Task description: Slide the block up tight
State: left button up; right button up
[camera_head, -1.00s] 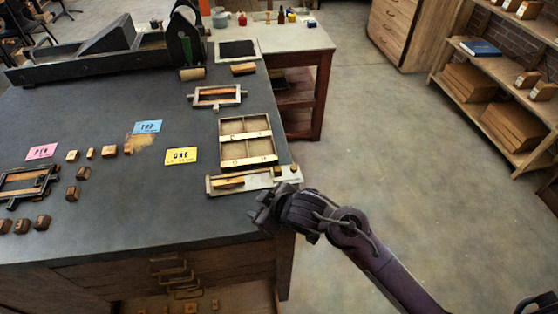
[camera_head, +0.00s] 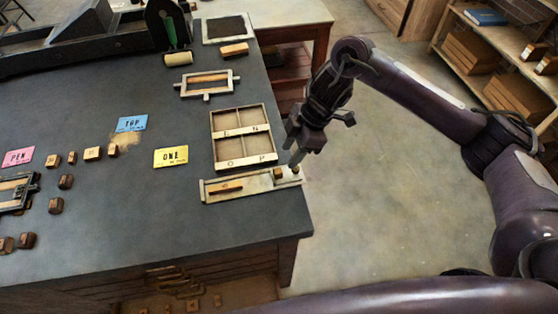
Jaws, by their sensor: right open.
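A pale composing stick (camera_head: 247,187) lies near the right front edge of the dark bench. A thin wooden piece (camera_head: 225,188) lies in its left part. A small brownish block (camera_head: 278,173) sits near its right end; which of these is the task's block I cannot tell for sure. My right gripper (camera_head: 296,161) points down, open, just above and to the right of the stick's right end. Its fingertips look close to the small block, but I cannot tell whether they touch it. My left gripper is not in view.
A type case (camera_head: 240,146) with four letter-marked compartments stands just behind the stick. Yellow ONE (camera_head: 171,157), blue TOP (camera_head: 132,123) and pink PEN (camera_head: 18,157) cards and several small blocks lie to the left.

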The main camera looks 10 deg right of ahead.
aim_at(279, 170)
jog(key=p+x, duration=0.1)
jog(key=x, duration=0.6)
jog(key=shift+s+a+f, duration=0.1)
jog(key=shift+s+a, duration=0.05)
jog(key=shift+a, duration=0.05)
grip_shut()
